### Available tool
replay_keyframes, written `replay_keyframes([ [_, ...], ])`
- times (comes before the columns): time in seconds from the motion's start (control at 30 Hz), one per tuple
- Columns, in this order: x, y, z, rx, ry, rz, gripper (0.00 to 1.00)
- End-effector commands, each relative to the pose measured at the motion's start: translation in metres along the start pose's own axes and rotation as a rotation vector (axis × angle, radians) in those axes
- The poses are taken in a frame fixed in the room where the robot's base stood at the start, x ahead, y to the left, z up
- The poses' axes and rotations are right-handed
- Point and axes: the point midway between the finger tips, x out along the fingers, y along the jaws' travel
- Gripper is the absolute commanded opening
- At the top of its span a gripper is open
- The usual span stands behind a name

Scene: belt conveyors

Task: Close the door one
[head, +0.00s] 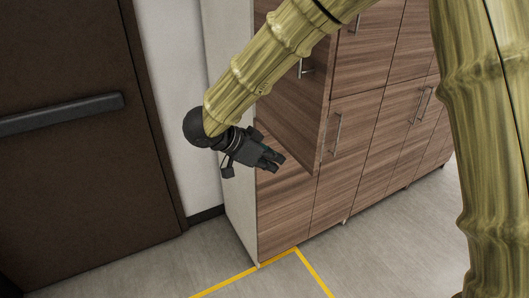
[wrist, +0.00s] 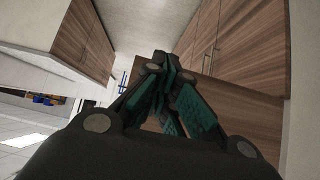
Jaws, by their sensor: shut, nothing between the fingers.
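A wood-grain cabinet door (head: 292,115) in the head view stands at an angle to the cabinet row, swung out from it. Its metal handle (head: 304,68) shows partly, next to my arm. My gripper (head: 276,160) is shut and empty, at the lower left of this door, in front of it in the picture. Whether it touches the door cannot be told. In the wrist view my gripper's fingers (wrist: 160,62) come together, with wood panels (wrist: 240,104) beyond them. Nothing in view labels which door is number one.
More closed cabinet doors (head: 372,135) with bar handles run to the right. A dark brown door (head: 75,175) with a push bar (head: 60,114) is at the left. Yellow tape (head: 285,254) marks the grey floor (head: 390,240), which is clear in front of the cabinets.

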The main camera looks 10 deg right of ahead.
Motion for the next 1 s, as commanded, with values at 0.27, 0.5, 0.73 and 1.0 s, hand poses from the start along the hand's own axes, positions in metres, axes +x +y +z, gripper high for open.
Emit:
replay_keyframes([
  [0.27,0.041,0.000,-0.008,0.001,-0.001,0.002,0.00],
  [0.5,0.060,0.000,-0.024,0.000,0.000,0.000,0.00],
  [0.73,0.067,0.000,-0.027,0.000,0.000,0.000,0.00],
  [1.0,0.067,0.000,-0.027,-0.001,0.000,-0.001,0.00],
])
